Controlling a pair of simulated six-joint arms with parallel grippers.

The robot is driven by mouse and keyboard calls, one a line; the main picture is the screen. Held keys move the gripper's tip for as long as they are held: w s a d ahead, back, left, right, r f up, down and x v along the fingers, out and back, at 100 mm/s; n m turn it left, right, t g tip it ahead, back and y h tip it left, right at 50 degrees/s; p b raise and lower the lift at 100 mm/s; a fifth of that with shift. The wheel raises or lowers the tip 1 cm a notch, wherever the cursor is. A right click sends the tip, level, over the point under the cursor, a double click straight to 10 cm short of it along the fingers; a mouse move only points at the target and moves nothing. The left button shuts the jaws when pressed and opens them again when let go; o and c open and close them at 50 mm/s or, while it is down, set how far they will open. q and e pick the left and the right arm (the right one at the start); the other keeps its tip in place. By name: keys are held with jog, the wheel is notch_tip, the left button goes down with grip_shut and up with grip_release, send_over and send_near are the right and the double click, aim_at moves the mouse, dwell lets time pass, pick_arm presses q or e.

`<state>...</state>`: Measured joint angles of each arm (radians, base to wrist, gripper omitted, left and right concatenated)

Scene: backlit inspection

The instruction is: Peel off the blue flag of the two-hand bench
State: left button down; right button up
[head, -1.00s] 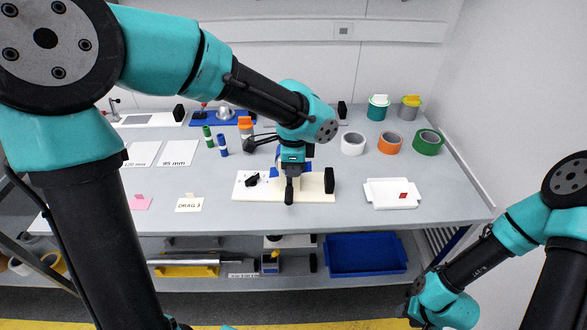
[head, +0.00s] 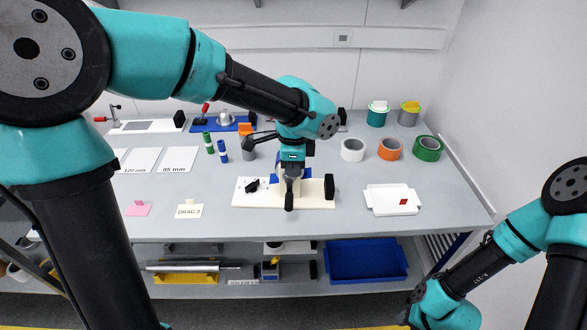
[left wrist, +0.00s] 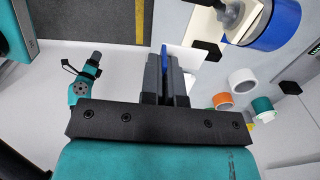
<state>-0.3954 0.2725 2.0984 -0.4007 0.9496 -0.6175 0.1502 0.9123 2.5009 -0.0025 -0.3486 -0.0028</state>
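My left gripper (head: 289,200) is above the cream board (head: 317,200) at the front middle of the bench. In the left wrist view its fingers (left wrist: 165,75) are close together, with a thin blue flag (left wrist: 165,57) standing between them. A larger blue roll (left wrist: 278,25) shows on the board, apart from the fingers. In the head view my wrist hides most of the blue parts. A black block (head: 329,187) stands at the board's right end. My right arm is low at the bottom right, off the bench; its fingers are not clear.
A white tray (head: 380,202) with a red square is to the right. White (head: 353,149), orange (head: 390,148) and green (head: 428,148) rolls stand behind it. A DRAG 3 card (head: 189,210) and a pink card (head: 138,209) lie left. The bench front between board and tray is clear.

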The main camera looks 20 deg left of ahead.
pick_arm(q)
jog(key=shift+r, duration=0.9)
dwell(0.6)
